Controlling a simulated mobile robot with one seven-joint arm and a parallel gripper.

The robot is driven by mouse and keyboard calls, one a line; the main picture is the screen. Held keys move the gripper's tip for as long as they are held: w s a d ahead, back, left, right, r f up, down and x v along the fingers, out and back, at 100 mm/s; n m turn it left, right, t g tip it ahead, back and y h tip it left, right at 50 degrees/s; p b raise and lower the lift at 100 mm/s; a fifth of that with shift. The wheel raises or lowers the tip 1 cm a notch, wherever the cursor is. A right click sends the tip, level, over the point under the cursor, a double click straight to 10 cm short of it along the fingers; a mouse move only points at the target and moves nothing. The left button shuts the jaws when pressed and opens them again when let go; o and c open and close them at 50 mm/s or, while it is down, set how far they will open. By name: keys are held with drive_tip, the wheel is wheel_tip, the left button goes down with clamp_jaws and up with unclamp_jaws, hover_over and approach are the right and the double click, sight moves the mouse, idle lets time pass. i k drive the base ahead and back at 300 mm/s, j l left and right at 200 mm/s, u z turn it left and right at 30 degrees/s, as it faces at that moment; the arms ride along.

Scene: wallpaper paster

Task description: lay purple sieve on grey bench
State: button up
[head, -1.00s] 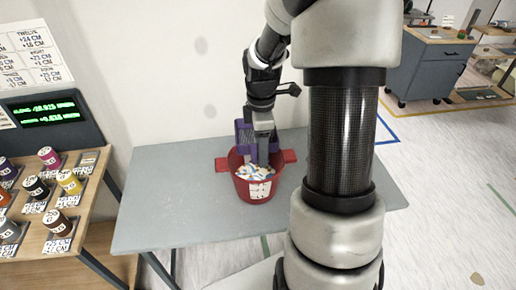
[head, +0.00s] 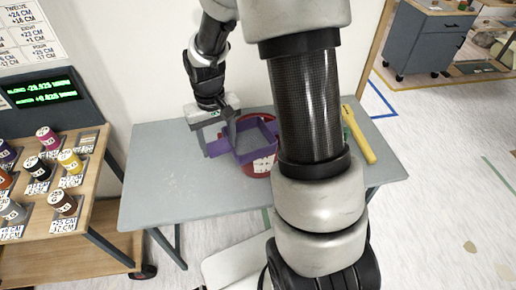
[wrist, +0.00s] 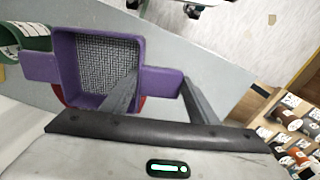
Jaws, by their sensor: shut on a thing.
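The purple sieve (head: 242,154) is a square frame with grey mesh and a flat tab on two sides. It appears over the red bucket in the head view, and whether it touches the rim cannot be told. In the wrist view the sieve (wrist: 67,62) shows its mesh floor. My gripper (wrist: 158,98) is shut on its right-hand side, one finger inside the frame and one beyond the tab. In the head view my gripper (head: 218,136) is at the sieve's left. The grey bench (head: 160,180) has clear top at left and front.
The red bucket (head: 262,167) stands on the bench under the sieve, its contents hidden. A yellow tool (head: 358,135) lies at the bench's right, beyond my arm. A wooden stand with several labelled spools (head: 62,203) is at the left.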

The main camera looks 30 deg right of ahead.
sight(172, 178)
drive_tip(key=i+j+z, duration=0.25)
drive_tip(key=j, duration=0.55)
drive_tip(key=j+z, duration=0.25)
drive_tip(key=j, duration=0.5)
